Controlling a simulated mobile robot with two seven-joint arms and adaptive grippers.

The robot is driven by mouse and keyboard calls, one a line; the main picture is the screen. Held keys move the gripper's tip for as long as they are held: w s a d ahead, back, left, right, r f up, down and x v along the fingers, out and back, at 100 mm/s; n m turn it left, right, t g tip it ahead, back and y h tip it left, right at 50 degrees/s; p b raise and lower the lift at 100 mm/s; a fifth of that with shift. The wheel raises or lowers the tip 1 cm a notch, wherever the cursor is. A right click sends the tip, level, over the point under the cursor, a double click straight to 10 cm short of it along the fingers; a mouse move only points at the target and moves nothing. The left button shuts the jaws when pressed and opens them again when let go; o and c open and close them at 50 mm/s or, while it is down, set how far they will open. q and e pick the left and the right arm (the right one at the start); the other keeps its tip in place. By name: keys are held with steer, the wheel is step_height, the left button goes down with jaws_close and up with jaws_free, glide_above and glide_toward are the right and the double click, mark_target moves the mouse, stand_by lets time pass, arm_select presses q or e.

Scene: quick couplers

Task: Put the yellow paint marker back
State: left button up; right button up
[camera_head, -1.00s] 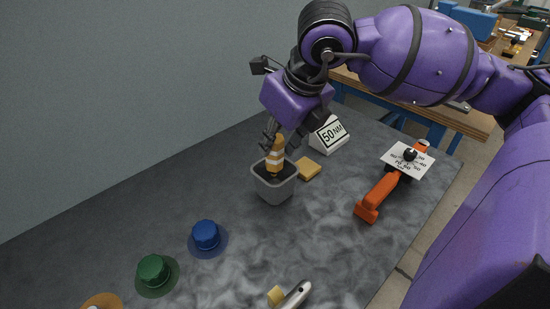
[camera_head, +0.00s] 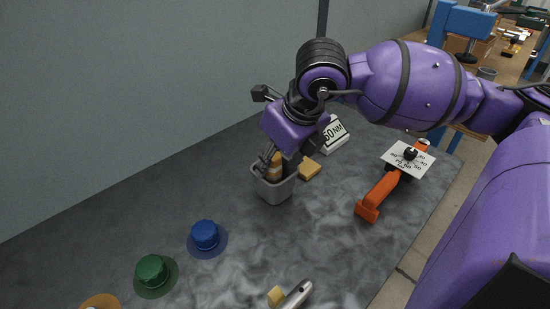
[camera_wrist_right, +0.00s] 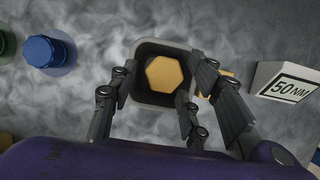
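The yellow paint marker (camera_head: 275,166) stands in the grey square cup (camera_head: 273,190), mostly sunk inside. In the right wrist view its yellow six-sided end (camera_wrist_right: 164,74) shows within the cup's dark opening, and the cup's rim (camera_wrist_right: 160,43) shows around it. My right gripper (camera_head: 274,157) is directly above the cup, with its fingers down at the rim. In the right wrist view the fingers of this gripper (camera_wrist_right: 163,85) are spread to either side of the marker, with visible gaps. The marker's lower part is hidden in the cup. My left gripper is not in view.
A yellow block (camera_head: 308,169) and a white "50 NM" sign (camera_head: 334,136) stand close to the cup's right. An orange tool (camera_head: 380,190) with a white card lies further right. Blue (camera_head: 206,237) and green (camera_head: 153,272) hat-shaped couplers are at front left. The dark tabletop between is clear.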

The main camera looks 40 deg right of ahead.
steer(key=p+v, duration=0.1)
steer(key=v, duration=0.6)
steer(key=shift+s+r, duration=0.3)
steer(key=shift+d+f, duration=0.1)
steer(key=shift+d, duration=0.05)
